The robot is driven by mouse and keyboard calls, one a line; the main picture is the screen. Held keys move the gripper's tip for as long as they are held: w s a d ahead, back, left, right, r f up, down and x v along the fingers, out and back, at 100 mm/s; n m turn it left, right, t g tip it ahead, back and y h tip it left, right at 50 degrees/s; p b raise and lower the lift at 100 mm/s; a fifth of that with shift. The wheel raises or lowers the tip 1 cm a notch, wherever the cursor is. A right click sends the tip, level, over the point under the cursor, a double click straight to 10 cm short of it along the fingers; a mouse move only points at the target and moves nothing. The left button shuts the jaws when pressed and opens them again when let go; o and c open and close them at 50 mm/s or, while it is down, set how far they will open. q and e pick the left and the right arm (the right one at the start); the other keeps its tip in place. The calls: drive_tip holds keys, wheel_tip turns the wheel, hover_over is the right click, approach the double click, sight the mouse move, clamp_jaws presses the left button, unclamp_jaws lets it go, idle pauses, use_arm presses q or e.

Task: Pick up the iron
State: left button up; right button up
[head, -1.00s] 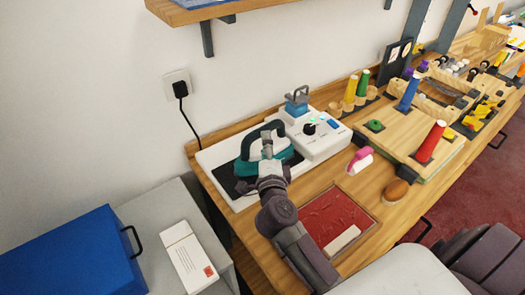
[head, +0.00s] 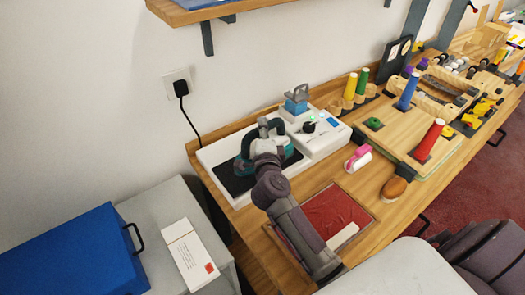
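The iron (head: 243,165), teal with a dark looped handle, is on the black pad of the white ironing station (head: 222,191) at the left end of the wooden counter. My own wrist and forearm cover much of the iron. The fingertips are small and partly hidden, so I cannot tell whether they are closed on the handle. I cannot see a clear gap under the iron. My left gripper is not in view.
The station's control box (head: 318,139) stands right of the iron. A pink-handled tool (head: 358,158), a brown brush (head: 394,189) and a red tray (head: 340,213) lie nearby. Thread cones (head: 429,141) stand farther right. A shelf (head: 215,10) hangs above; a blue box (head: 75,255) is at left.

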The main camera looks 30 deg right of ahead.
clamp_jaws()
drive_tip(key=shift+r, duration=0.15)
